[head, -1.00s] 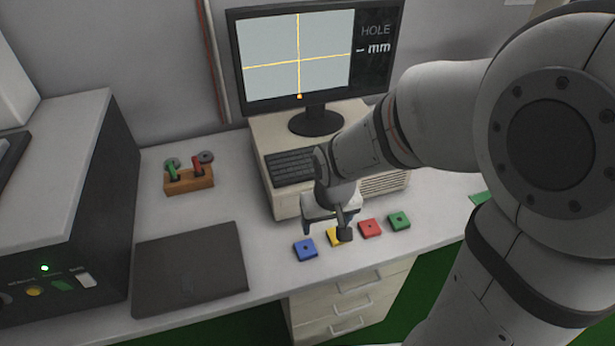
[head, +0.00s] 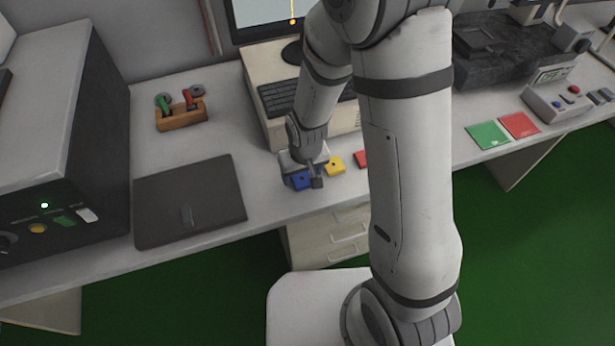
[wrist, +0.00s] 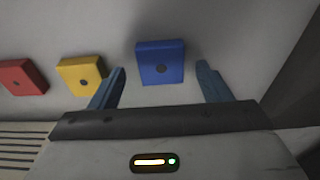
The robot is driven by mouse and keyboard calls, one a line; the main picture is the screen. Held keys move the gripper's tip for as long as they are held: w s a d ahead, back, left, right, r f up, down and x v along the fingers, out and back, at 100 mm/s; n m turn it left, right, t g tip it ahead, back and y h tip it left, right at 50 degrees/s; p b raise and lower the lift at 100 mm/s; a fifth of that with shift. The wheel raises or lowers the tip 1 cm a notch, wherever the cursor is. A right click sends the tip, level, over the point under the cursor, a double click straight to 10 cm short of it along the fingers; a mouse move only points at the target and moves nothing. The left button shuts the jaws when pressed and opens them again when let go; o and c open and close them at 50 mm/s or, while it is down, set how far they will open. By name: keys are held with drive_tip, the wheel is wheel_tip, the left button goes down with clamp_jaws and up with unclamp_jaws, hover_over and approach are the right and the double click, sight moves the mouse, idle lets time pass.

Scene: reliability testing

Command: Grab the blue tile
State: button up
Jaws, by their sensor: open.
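The blue tile (head: 298,181) lies on the desk in the head view, partly hidden by my gripper (head: 303,175). In the wrist view the blue tile (wrist: 160,62) is a flat square with a dark hole in its middle. My gripper (wrist: 162,82) is open there, with one finger to each side of the tile's near edge. Most of the tile lies beyond the fingertips, and no contact shows. I cannot tell the exact height of the fingers above the desk.
The yellow tile (wrist: 82,76) is close beside one finger, with the red tile (wrist: 22,77) farther left. A dark flat panel (head: 190,200) lies left of the blue tile. A beige computer case with a keyboard (head: 280,96) stands behind. Green (head: 489,135) and red (head: 519,126) squares lie at right.

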drive_tip(key=shift+f, duration=0.5)
drive_tip(key=shift+c, duration=0.4)
drive_tip(key=c, duration=1)
